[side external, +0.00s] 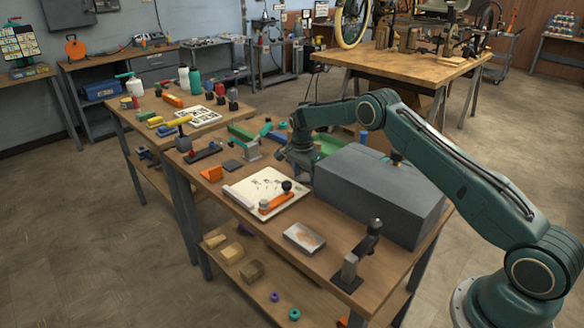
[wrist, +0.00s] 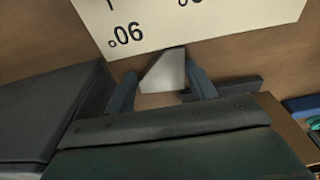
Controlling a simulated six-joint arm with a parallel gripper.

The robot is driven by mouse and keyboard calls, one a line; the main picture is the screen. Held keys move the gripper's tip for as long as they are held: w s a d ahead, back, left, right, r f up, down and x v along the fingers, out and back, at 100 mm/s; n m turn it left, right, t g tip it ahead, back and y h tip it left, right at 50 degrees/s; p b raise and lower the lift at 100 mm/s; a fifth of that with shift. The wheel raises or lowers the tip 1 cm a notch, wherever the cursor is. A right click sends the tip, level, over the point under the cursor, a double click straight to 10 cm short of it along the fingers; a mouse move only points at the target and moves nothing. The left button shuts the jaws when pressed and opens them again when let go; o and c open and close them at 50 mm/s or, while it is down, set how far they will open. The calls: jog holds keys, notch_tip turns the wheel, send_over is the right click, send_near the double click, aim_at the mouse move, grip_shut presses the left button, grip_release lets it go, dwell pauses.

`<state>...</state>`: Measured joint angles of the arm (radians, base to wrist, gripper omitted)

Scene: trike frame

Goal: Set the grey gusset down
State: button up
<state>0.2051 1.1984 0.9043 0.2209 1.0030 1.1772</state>
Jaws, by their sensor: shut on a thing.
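The grey gusset (wrist: 166,70) is a small pale plate with a slanted edge. It shows in the wrist view between the two blue fingers of my gripper (wrist: 161,80), which is shut on it. Its tip lies over the near edge of a white marked sheet (wrist: 200,32) in that view. Whether it touches the bench top is not clear. In the side view my gripper (side external: 300,157) is low over the bench, just left of a big grey block; the gusset cannot be made out there.
The big grey block (side external: 375,195) stands close beside my gripper. The white sheet (side external: 245,190) carries an orange tool (side external: 276,202).

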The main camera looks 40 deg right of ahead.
aim_at(304, 180)
jog(key=shift+r, duration=0.2)
notch_tip(304, 180, up, 10)
jog(key=shift+f, duration=0.15)
dwell(0.5)
jog(key=shift+s+a+r, duration=0.1)
jog(key=shift+a+r, duration=0.2)
jog(key=s+a+r+n, duration=0.2)
jog(key=a, duration=0.1)
jog(key=s+a+r+n, duration=0.2)
jog(key=a+n, duration=0.1)
jog(key=s+a+r+n, duration=0.2)
jog(key=a+n, duration=0.1)
jog(key=shift+a+r+t, duration=0.1)
jog(key=shift+r+t, duration=0.25)
jog(key=shift+t, duration=0.05)
jog(key=s+a+r+n, duration=0.1)
jog(key=s+a+n, duration=0.1)
jog(key=s, duration=0.1)
jog(key=s+a+r+n, duration=0.1)
jog(key=s+a+n, duration=0.1)
jog(key=s, duration=0.1)
jog(key=s+a+r+n+y, duration=0.1)
jog(key=s+a+n, duration=0.1)
jog(key=s+a, duration=0.1)
jog(key=shift+n+t, duration=0.3)
jog(key=shift+w, duration=0.1)
